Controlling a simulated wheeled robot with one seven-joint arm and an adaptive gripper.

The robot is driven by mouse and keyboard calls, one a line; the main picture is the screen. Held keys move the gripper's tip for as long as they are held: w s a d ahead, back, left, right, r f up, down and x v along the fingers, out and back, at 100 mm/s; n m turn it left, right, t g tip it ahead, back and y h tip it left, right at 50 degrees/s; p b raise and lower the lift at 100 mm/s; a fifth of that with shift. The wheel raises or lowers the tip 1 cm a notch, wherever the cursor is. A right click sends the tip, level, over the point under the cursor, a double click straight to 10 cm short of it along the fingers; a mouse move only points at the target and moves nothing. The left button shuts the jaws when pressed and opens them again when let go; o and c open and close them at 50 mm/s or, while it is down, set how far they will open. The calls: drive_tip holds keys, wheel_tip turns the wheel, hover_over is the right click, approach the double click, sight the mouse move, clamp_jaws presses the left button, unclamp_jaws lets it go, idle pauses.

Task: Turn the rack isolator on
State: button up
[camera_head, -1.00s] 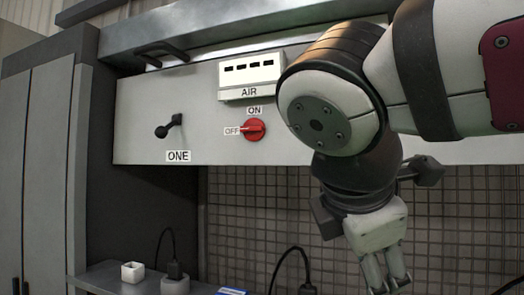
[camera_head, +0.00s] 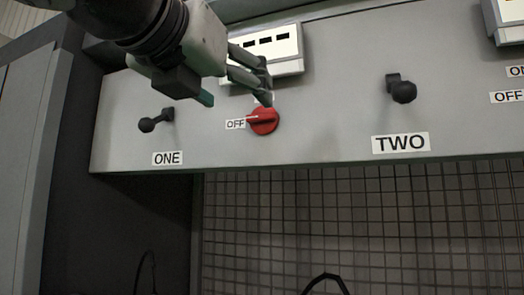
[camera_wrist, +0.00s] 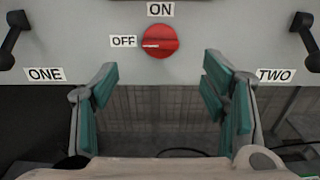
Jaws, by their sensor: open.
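The rack isolator is a red round knob (camera_head: 264,121) on the grey panel, right of the OFF label (camera_head: 235,125). Its white mark points left, toward OFF. The knob also shows in the wrist view (camera_wrist: 159,41), top centre, with ON above it and OFF to its left. My gripper (camera_head: 234,88) is open and empty, in front of the panel close to the knob, and a finger hides the ON label in the head view. In the wrist view the green-padded fingers (camera_wrist: 162,84) are spread to either side, below the knob in the picture and apart from it.
A black handle (camera_head: 157,121) marked ONE sticks out at the left, and another (camera_head: 402,91) marked TWO at the right. A white AIR unit (camera_head: 285,50) sits above the knob, partly hidden by my gripper. Dark mesh (camera_head: 330,225) lies below the panel.

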sight(259, 116)
drive_tip(key=x, duration=1)
drive_tip(key=shift+f+b, duration=0.1)
drive_tip(key=shift+b, duration=0.3)
drive_tip(key=c, duration=1.1)
drive_tip(key=shift+c, duration=0.2)
